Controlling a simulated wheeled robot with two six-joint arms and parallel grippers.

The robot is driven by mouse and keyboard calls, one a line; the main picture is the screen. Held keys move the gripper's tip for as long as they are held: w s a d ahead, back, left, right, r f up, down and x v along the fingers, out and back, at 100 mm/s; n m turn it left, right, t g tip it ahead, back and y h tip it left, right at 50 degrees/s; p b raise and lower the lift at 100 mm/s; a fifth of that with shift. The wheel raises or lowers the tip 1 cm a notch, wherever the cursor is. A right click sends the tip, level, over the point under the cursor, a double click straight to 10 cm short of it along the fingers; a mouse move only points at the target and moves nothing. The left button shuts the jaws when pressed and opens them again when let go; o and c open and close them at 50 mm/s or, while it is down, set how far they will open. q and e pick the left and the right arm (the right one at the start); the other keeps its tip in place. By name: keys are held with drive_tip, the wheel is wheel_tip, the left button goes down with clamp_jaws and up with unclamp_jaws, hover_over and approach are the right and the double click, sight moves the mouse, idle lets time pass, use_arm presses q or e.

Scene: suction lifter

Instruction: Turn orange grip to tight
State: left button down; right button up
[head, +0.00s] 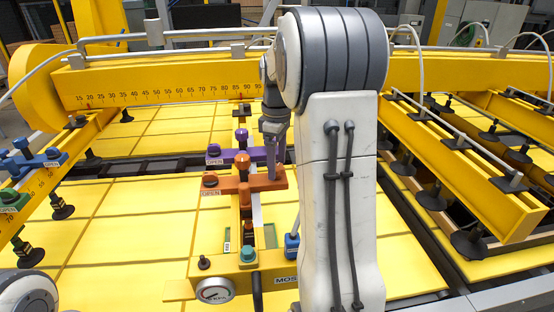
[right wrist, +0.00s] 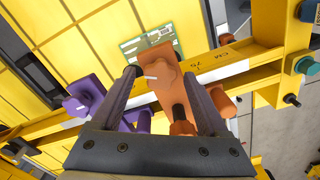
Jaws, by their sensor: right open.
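The orange grip (head: 243,184) sits on the yellow lifter beam, with an OPEN label by its left end in the head view. My right gripper (head: 272,165) reaches down at the right part of the orange grip, and my arm hides some of the area. In the right wrist view my right gripper (right wrist: 160,76) is open, with the orange grip (right wrist: 172,88) between its two fingers. I cannot tell whether either finger touches it. My left gripper is not in view.
A purple grip (head: 236,158) with its own OPEN label is just behind the orange one; it also shows beside the left finger in the right wrist view (right wrist: 98,102). A pressure gauge (head: 215,290) and a blue knob (head: 292,244) are in front. Yellow panels lie below.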

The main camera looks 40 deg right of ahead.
clamp_jaws()
